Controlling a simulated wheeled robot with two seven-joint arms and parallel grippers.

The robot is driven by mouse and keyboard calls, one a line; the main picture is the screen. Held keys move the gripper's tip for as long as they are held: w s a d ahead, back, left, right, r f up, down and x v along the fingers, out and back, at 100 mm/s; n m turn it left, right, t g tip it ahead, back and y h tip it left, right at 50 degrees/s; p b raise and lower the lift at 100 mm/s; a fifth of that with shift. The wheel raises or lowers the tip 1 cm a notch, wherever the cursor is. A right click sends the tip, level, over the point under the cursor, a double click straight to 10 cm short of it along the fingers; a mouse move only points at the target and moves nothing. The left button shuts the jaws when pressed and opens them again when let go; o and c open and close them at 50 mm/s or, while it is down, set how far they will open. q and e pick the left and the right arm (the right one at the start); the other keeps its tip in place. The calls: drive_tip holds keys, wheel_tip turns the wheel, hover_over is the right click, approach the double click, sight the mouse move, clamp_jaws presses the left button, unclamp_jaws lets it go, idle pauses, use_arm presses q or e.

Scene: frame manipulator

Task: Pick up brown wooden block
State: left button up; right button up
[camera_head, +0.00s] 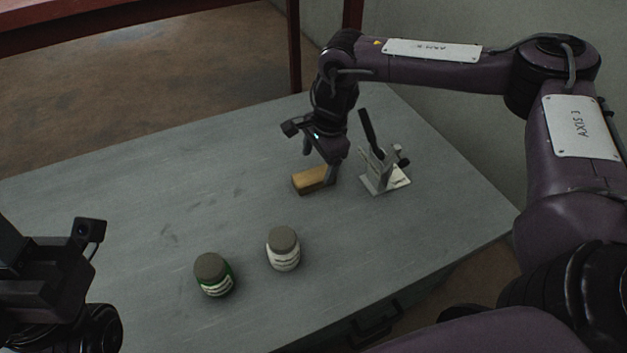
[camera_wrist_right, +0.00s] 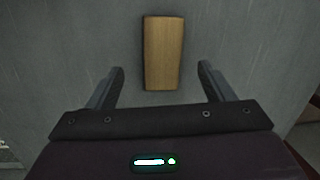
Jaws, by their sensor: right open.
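The brown wooden block (camera_head: 309,180) lies flat on the grey table near its far side. My right gripper (camera_head: 320,163) is above and beside the block, pointing down. In the right wrist view my right gripper (camera_wrist_right: 161,72) is open, with clear gaps between both fingers and the block. My left arm shows at the lower left of the head view. Its fingers do not show clearly.
A grey metal fixture with a black handle (camera_head: 384,170) stands just right of the block. A white jar (camera_head: 283,250) and a green jar (camera_head: 214,275) with grey lids stand nearer on the table (camera_head: 130,200). The table's left part is clear.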

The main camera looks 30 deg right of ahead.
sight(315, 175)
drive_tip(key=f+b, duration=0.1)
drive_tip(key=f, duration=0.1)
drive_tip(key=w+f+b, duration=0.1)
drive_tip(key=f, duration=0.2)
drive_tip(key=shift+a, duration=0.15)
drive_tip(key=shift+r, duration=0.1)
drive_tip(key=c, duration=1.1)
